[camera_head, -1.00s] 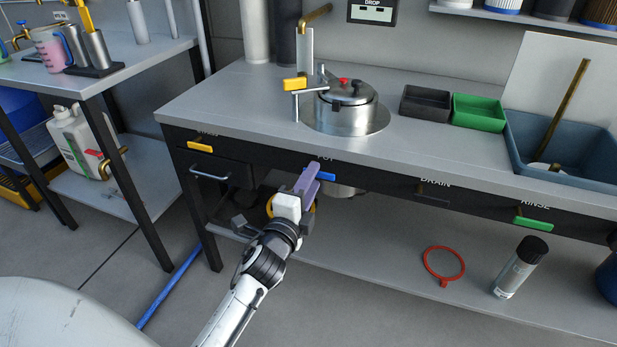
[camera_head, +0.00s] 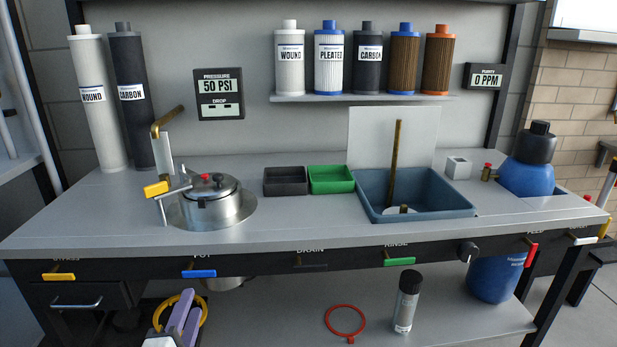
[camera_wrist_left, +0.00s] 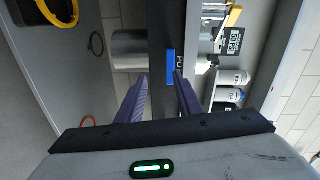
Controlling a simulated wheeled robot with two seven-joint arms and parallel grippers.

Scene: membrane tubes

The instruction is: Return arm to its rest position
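My left gripper (camera_head: 187,312) shows at the bottom left of the head view, with pale purple fingers. It is below and in front of the blue POT lever (camera_head: 199,273) on the bench front. In the left wrist view the two fingers (camera_wrist_left: 158,88) stand apart with nothing between their tips. The blue lever (camera_wrist_left: 171,67) appears ahead of them, nearer the right finger, and is not held. Most of my left arm is below the head picture. My right gripper is not in view.
The bench (camera_head: 300,232) carries a lidded steel pot (camera_head: 212,207), black tray (camera_head: 285,181), green tray (camera_head: 331,179) and blue basin (camera_head: 415,208). A yellow ring (camera_head: 202,312), red ring (camera_head: 345,321) and grey canister (camera_head: 406,302) are below the bench top.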

